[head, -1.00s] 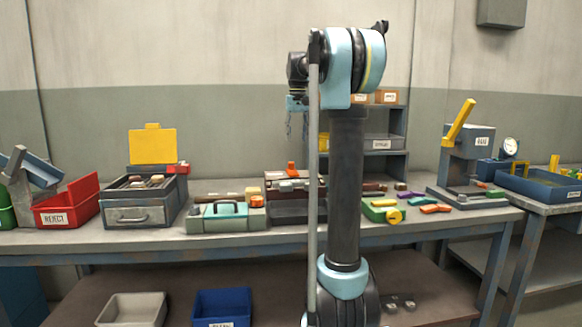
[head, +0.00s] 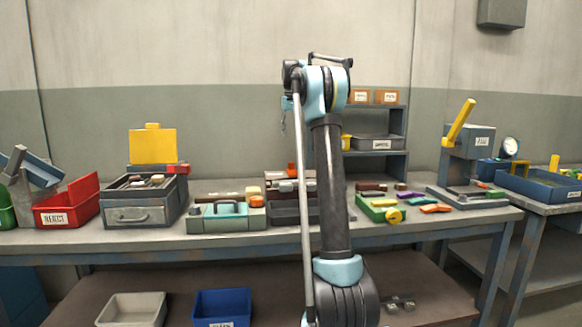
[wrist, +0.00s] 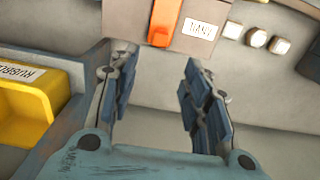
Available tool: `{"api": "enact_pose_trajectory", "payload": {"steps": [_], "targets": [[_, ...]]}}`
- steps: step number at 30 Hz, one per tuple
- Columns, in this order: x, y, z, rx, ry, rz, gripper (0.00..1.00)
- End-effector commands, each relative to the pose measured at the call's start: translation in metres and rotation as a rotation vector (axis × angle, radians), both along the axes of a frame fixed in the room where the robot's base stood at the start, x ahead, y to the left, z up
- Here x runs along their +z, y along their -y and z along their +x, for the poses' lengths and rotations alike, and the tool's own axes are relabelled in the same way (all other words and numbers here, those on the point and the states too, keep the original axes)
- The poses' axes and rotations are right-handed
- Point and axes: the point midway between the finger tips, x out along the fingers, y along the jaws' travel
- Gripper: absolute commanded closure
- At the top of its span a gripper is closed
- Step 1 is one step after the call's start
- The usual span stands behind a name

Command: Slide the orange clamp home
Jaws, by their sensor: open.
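An orange block (wrist: 165,22), which looks like the clamp, shows at the top edge of the wrist view on a brown-grey panel (wrist: 130,18) with a white label and pale knobs. In the head view, an orange piece (head: 292,169) stands upright on the box unit (head: 280,208) at the bench's middle; it looks like the same part. My gripper (wrist: 159,63) is open and empty, its two fingers apart, with the orange block beyond the fingertips and not touched. In the head view my arm mostly hides the gripper.
A yellow bin (wrist: 24,110) lies close beside the left finger in the wrist view. A shelf rack (head: 385,152) stands behind my arm.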

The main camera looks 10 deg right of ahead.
Motion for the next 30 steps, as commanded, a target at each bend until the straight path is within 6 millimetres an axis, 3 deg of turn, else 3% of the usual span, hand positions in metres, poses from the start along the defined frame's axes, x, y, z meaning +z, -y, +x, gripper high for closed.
{"api": "enact_pose_trajectory", "payload": {"steps": [21, 30], "targets": [[-0.121, 0.000, 0.000, 0.000, 0.000, 0.000, 0.57], [-0.151, 0.000, -0.001, 0.000, 0.000, 0.000, 0.57]]}}
